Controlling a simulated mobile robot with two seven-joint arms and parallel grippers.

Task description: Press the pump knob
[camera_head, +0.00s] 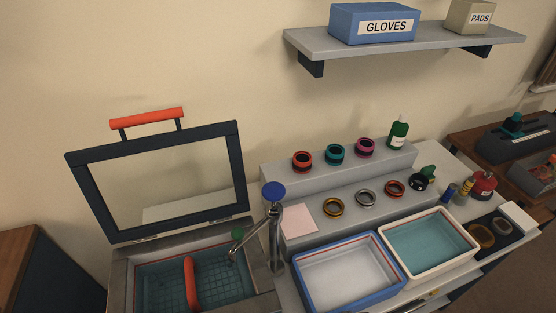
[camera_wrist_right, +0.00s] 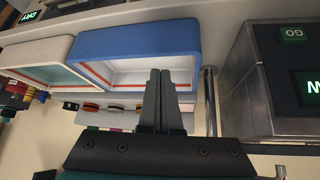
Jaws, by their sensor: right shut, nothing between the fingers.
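A round blue knob (camera_head: 273,190) tops a slim metal post with a spout, between the open basin and the trays in the head view; it looks like the pump knob, though no label shows. A metal post (camera_wrist_right: 210,100) stands just right of the fingers there. The blue knob is not visible in the wrist view. My left gripper is in neither view.
The basin (camera_head: 130,285) has a raised framed lid (camera_head: 75,185) and a red-handled basket inside. The blue-rimmed tray (camera_head: 382,292) and cream tray (camera_head: 472,253) stand right, with a stepped rack (camera_head: 285,178) of rings behind. A box with green buttons (camera_wrist_right: 292,34) is right in the wrist view.

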